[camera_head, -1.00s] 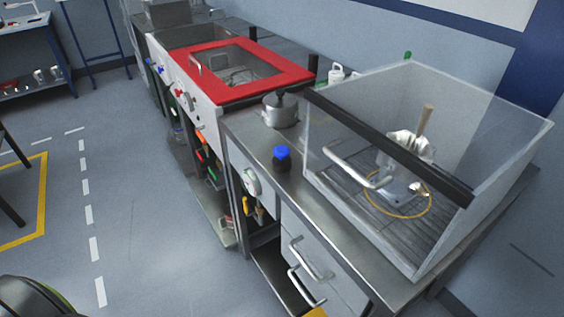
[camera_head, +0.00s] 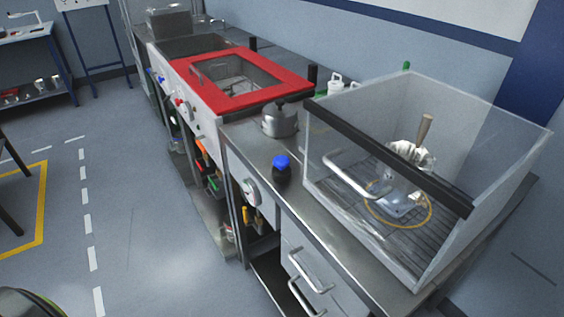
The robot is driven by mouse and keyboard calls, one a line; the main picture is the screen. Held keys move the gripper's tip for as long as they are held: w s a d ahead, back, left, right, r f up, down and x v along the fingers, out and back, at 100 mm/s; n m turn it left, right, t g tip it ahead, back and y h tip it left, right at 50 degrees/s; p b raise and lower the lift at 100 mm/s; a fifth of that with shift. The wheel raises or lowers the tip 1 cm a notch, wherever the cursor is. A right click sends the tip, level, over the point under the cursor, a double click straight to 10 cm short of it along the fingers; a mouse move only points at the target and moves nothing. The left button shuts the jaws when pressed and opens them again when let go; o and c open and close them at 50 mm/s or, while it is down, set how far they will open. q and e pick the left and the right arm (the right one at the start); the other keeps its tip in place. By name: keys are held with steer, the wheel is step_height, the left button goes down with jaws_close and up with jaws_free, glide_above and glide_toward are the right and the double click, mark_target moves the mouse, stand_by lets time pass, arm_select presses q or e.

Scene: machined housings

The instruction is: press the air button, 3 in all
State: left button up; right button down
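A black round piece with a blue top (camera_head: 282,168) stands upright on the steel bench, left of the clear-walled cabinet. It may be the air button, but no label can be read. A white round dial or knob (camera_head: 251,192) sits on the bench's front face below it. Small red and blue knobs (camera_head: 181,103) sit on the front panel of the red-framed unit farther back. Neither of my grippers is in view.
The clear cabinet (camera_head: 470,125) with a front handle holds a metal piece with a wooden handle (camera_head: 424,130). A metal pot (camera_head: 280,120) and the red-framed lid (camera_head: 250,98) stand farther back. Drawers with handles (camera_head: 308,272) jut out in front. The floor at left is mostly clear.

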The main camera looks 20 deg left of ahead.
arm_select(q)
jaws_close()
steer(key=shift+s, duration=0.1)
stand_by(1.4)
